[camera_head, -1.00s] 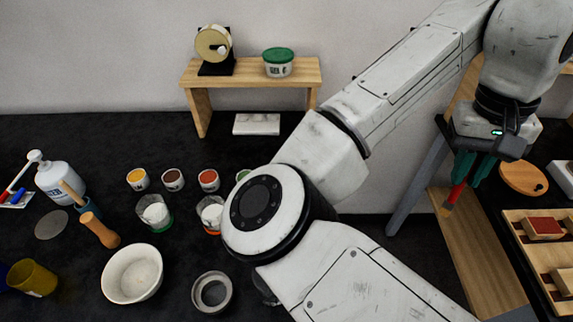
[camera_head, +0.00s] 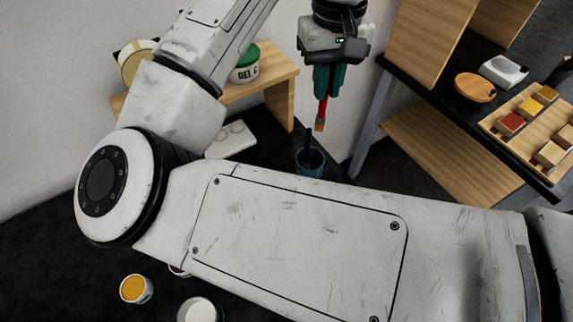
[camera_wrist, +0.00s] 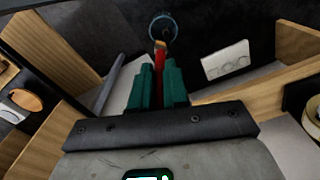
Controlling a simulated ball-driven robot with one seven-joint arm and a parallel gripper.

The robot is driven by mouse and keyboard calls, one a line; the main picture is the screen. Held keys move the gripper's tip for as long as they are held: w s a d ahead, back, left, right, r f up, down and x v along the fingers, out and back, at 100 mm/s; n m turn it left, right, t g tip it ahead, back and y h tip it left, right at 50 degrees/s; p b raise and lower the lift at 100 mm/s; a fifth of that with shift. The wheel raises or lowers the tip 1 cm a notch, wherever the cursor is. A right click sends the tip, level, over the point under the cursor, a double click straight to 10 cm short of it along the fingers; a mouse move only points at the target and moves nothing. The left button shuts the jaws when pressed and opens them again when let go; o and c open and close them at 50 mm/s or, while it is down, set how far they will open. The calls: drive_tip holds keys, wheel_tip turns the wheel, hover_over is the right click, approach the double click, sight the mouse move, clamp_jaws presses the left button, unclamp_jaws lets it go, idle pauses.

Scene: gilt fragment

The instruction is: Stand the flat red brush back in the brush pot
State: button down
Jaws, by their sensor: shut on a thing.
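My gripper (camera_head: 327,82), with green fingers, is shut on the red brush (camera_head: 323,108). The brush hangs tip down, with its pale end lowest. The blue brush pot (camera_head: 309,168) stands on the dark tabletop below and slightly left of the brush tip in the head view, with a dark handle standing in it. In the wrist view the brush (camera_wrist: 159,62) lies between the gripper fingers (camera_wrist: 158,85), and its tip points at the round pot (camera_wrist: 163,29). The tip appears apart from the pot in the head view. My arm covers the area just in front of the pot.
A small wooden shelf (camera_head: 283,97) with a green-lidded tub (camera_head: 245,64) stands left of the pot. A white slab (camera_head: 230,139) lies near it. A side bench with a wooden block tray (camera_head: 498,124) is at right. My arm hides much of the table.

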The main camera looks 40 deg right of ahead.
sight(321, 118)
wheel_tip(321, 118, down, 18)
drive_tip(key=shift+r+p, duration=0.1)
drive_tip(key=shift+p, duration=0.4)
drive_tip(key=c, duration=1.1)
unclamp_jaws()
drive_tip(key=shift+w, duration=0.1)
wheel_tip(321, 118, up, 12)
drive_tip(key=shift+r+b, duration=0.1)
drive_tip(key=shift+b, duration=0.3)
